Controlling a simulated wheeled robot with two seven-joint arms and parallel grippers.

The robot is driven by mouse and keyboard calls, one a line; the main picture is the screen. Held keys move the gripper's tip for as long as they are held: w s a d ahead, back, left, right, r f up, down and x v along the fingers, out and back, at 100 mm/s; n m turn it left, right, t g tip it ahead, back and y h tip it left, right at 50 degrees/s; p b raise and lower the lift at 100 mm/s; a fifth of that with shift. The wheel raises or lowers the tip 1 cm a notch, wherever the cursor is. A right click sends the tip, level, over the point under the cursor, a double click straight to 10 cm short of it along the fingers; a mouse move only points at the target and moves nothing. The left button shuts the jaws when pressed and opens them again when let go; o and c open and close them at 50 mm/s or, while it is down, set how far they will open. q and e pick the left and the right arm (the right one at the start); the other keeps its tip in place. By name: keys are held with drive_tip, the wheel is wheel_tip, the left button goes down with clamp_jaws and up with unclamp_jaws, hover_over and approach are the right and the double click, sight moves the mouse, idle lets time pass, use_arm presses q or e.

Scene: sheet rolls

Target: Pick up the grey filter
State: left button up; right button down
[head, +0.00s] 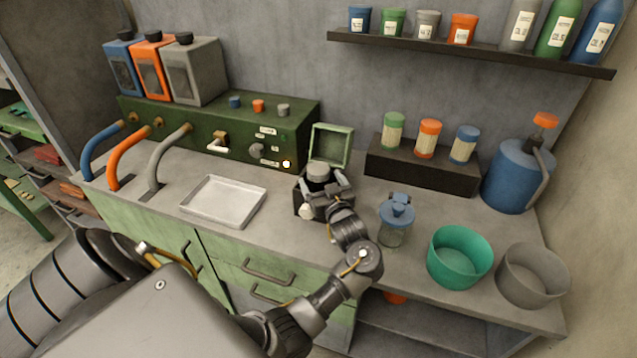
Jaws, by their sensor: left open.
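My left gripper (322,190) is at the box, just in front of and below the cylinder. My right gripper is not in view.
A glass jar with a blue top (396,221), a green bowl (460,258) and a grey bowl (532,276) stand right of my wrist. A white tray (222,202) lies left. A green control unit (190,135) and a dark riser (420,172) stand behind.

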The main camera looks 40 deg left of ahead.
sight(315, 163)
use_arm(q)
drive_tip(key=shift+w+a+r, duration=0.2)
drive_tip(key=shift+r, duration=0.05)
drive_tip(key=p+x, duration=0.1)
drive_tip(key=x, duration=0.2)
drive_tip(key=shift+w+a+r+p, duration=0.15)
drive_tip(key=shift+w+p, duration=0.15)
drive_tip(key=shift+w, duration=0.1)
drive_tip(key=shift+w+a, duration=0.25)
drive_tip(key=shift+a, duration=0.2)
drive_tip(key=c, duration=1.6)
